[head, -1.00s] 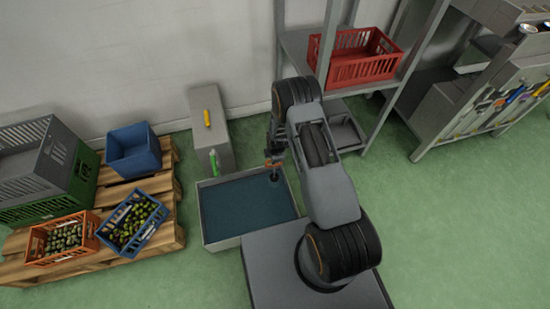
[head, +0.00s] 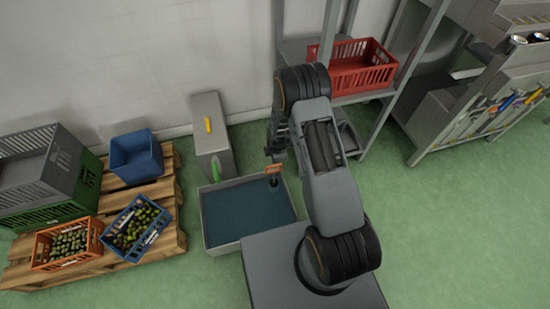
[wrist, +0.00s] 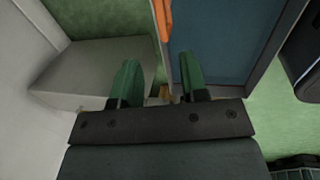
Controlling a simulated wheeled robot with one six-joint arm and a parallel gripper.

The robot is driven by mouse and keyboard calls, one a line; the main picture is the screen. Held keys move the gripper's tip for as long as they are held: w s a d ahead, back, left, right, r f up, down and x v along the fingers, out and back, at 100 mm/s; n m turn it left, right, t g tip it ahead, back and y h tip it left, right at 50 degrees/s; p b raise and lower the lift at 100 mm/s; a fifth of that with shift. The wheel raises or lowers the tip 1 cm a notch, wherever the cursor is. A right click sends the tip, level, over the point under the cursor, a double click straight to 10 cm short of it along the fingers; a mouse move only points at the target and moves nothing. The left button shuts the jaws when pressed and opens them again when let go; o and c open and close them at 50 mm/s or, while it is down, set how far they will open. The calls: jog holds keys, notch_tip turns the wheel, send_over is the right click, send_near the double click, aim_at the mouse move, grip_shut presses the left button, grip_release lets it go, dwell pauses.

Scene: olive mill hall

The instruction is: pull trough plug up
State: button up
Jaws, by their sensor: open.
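The trough (head: 204,222) is an open grey basin of dark blue liquid in front of the wall. The trough plug (head: 274,169) shows an orange handle above a dark lower part, at the far right corner of the trough. My gripper (head: 271,150) is just beyond and above that handle, apart from it as far as I can tell. In the wrist view my green-fingered gripper (wrist: 158,62) is open with nothing held. An orange strip (wrist: 164,20), apparently the plug handle, stands ahead of the fingers beside the trough's edge. The plug's base is hidden by liquid.
A grey block (head: 212,140) with a yellow and a green handle stands behind the trough. A pallet (head: 172,240) with several crates is at left. A shelf with a red crate (head: 362,72) is close on my arm's right. Green floor is free at right.

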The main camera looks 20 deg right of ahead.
jog(key=shift+s+r+p, duration=0.2)
jog(key=shift+r+p, duration=0.05)
jog(key=shift+r, duration=0.85)
jog(key=shift+s+r+p, duration=0.2)
jog(key=shift+r+p, duration=0.05)
jog(key=shift+r, duration=0.8)
jog(key=s+r+m+p, duration=0.2)
jog(key=r+m+p, duration=0.35)
jog(key=r, duration=1.05)
jog(key=s+r+m+p, duration=0.2)
jog(key=r+p, duration=0.6)
jog(key=r, duration=0.9)
jog(key=s+r+m+p, duration=0.5)
jog(key=s+r+p, duration=0.2)
jog(key=r, duration=0.6)
jog(key=s+r+m+t+p, duration=0.1)
jog(key=s+r+m+p, duration=0.4)
jog(key=r, duration=0.9)
jog(key=s+p, duration=0.2)
jog(key=s, duration=0.1)
jog(key=shift+s+a, duration=0.3)
jog(key=shift+s, duration=0.1)
